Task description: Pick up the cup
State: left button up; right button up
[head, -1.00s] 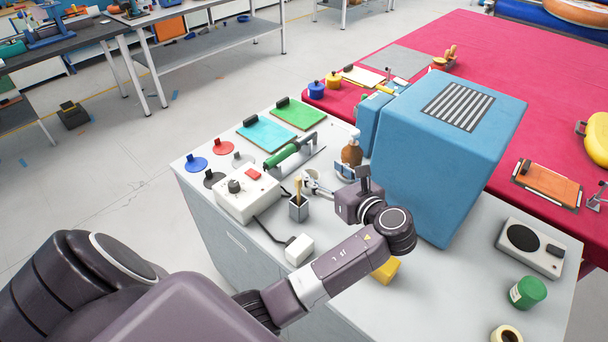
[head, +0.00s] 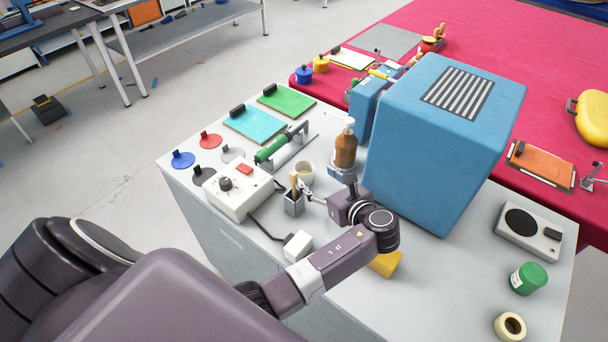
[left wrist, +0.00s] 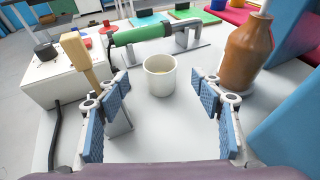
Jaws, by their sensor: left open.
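The cup (left wrist: 160,75) is a small off-white, open-topped cup standing upright on the grey worktop. In the left wrist view it sits beyond my fingertips, centred between them. In the head view the cup (head: 306,172) shows between the green-handled tool and the brown bottle. My left gripper (left wrist: 161,110) is open and empty, its two blue-padded fingers spread on either side of the line to the cup, not touching it. In the head view the left gripper (head: 318,190) is low over the worktop, just in front of the cup. My right gripper is not in view.
A brown pump bottle (left wrist: 246,50) stands close right of the cup. A grey holder with a wooden-handled tool (head: 293,200) is close left. The green-handled tool (left wrist: 142,34) lies behind. A large blue box (head: 440,140) blocks the right; a white control box (head: 236,192) stands left.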

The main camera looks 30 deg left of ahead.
aim_at(300, 165)
pick_arm(q)
jog(key=x, duration=0.6)
jog(key=shift+w+a+f+p, duration=0.1)
jog(key=shift+a+p, duration=0.05)
jog(key=shift+p, duration=0.2)
jog(key=c, duration=1.2)
